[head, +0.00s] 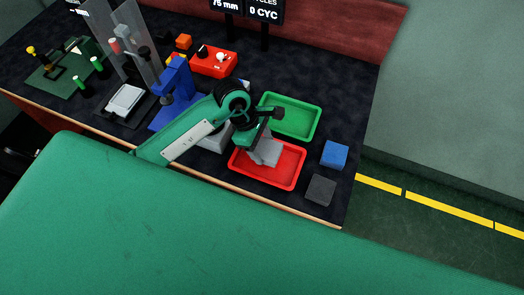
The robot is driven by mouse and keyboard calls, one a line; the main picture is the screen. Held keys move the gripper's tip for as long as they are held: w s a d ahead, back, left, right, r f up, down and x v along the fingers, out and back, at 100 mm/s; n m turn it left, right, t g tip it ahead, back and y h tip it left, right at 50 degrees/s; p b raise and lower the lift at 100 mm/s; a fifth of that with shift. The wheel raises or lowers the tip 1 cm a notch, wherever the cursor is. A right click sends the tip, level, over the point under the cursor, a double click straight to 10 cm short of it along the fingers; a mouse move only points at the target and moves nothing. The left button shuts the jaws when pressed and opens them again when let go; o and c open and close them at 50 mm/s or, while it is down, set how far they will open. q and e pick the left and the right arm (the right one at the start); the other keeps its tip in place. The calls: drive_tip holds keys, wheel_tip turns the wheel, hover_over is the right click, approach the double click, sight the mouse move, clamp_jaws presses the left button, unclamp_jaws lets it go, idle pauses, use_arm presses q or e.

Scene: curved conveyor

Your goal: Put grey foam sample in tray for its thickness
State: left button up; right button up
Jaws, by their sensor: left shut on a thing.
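My left gripper (272,138) reaches in from the left and is shut on a grey foam sample (267,154). The sample is tilted and shows over the red tray (291,184); I cannot tell whether it touches the tray floor. A green tray (316,108) lies just behind the red tray and looks empty. My right gripper is out of view.
A blue block (334,154) and a dark grey block (320,190) sit to the right of the trays, near the table edge. A blue press-like stand (176,88), a red control box (214,61) and a clear panel (134,40) stand to the left.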

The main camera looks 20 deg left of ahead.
sight(262, 154)
use_arm(q)
wheel_tip(262, 154, down, 5)
drive_tip(key=shift+r, duration=0.2)
drive_tip(key=shift+f, duration=0.25)
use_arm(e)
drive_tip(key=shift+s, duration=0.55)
use_arm(q)
drive_tip(key=o, duration=0.6)
drive_tip(key=shift+c, duration=0.2)
drive_tip(key=o, duration=0.4)
drive_tip(key=shift+o, duration=0.2)
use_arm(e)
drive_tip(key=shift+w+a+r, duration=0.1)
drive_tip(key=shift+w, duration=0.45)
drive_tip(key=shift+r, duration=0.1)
